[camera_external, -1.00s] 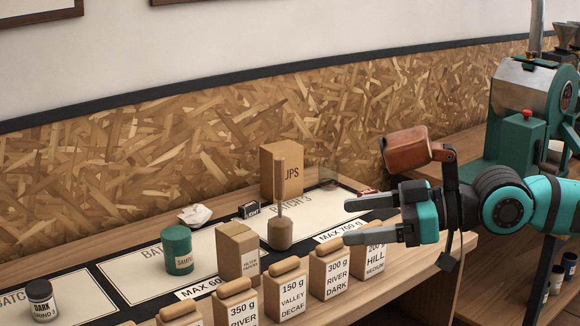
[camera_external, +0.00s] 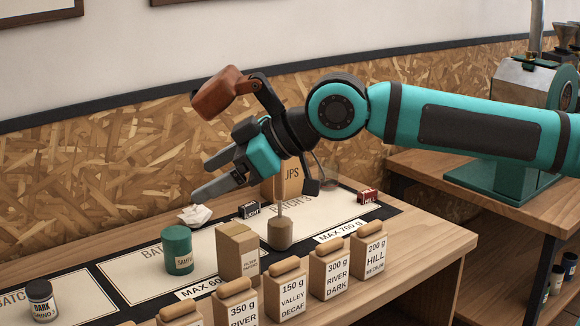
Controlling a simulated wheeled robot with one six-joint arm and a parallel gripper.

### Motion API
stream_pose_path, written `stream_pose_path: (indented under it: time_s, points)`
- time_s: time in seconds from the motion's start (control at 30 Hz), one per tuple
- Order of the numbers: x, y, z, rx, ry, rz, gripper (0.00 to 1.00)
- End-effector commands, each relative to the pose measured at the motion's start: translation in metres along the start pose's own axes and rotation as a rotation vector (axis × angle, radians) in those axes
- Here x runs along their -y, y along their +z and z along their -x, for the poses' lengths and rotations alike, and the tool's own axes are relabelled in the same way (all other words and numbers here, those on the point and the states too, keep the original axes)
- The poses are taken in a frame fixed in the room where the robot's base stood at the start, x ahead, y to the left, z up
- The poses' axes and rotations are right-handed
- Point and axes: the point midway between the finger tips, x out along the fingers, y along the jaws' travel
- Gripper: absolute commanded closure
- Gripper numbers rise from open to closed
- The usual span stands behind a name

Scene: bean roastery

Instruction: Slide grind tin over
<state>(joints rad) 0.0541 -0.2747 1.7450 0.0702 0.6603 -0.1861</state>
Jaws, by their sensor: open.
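A small dark tin (camera_external: 41,300) with a black lid and a label reading "DARK GRIND" stands upright at the far left of the bench, on the left batch panel (camera_external: 88,300). My gripper (camera_external: 204,178) is open and empty, in the air above the middle of the bench, pointing left and slightly down. It is well to the right of the dark tin and higher than it. Nothing is between the fingers.
A green tin labelled "SAMPLE" (camera_external: 178,250) stands on the middle panel. Beside it are a filter-paper box (camera_external: 237,251) and a wooden tamper (camera_external: 280,230). Several labelled weight bags, including one of 350 g (camera_external: 236,303), line the front edge. A cardboard box (camera_external: 290,180) stands behind.

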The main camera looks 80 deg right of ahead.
Motion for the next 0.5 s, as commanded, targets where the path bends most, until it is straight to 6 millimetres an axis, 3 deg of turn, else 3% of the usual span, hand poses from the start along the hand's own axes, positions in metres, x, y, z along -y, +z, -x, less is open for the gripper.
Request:
stream_pose_path:
  time_s: [0.5]
  points:
    - [-0.02,-0.047,-0.107,0.189,-0.044,0.039,0.23]
